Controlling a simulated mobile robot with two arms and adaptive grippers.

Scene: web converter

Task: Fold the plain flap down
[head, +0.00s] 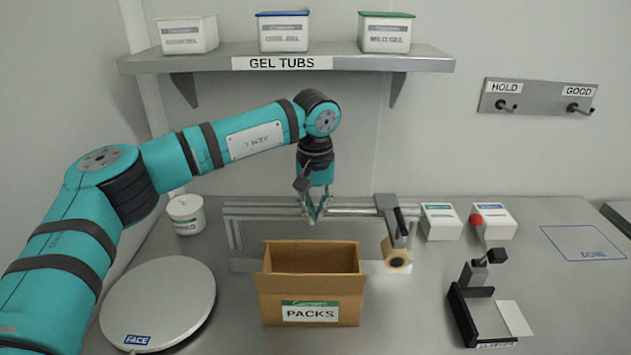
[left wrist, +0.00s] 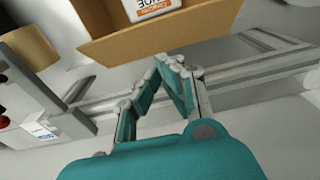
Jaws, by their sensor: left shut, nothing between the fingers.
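An open brown cardboard box stands on the bench in the head view, with a PACKS label on its front panel (head: 310,305). A plain cardboard panel (head: 311,255) stands up at its back edge; I take it for the plain flap. In the left wrist view, a plain cardboard panel (left wrist: 165,32) leans outward on my gripper's side, with a labelled white thing partly visible beyond it. My left gripper (head: 315,218) is shut and empty, behind and above the box by the metal rail. It also shows in the left wrist view (left wrist: 168,62), close to the panel. My right gripper is out of view.
A metal rail frame (head: 275,210) runs behind the box, with a tape roll (head: 397,256) at its right. A round plate (head: 160,300) lies left, a white tub (head: 186,214) behind it. A red-knobbed lever device (head: 480,300) and two white boxes stand right. A shelf hangs above.

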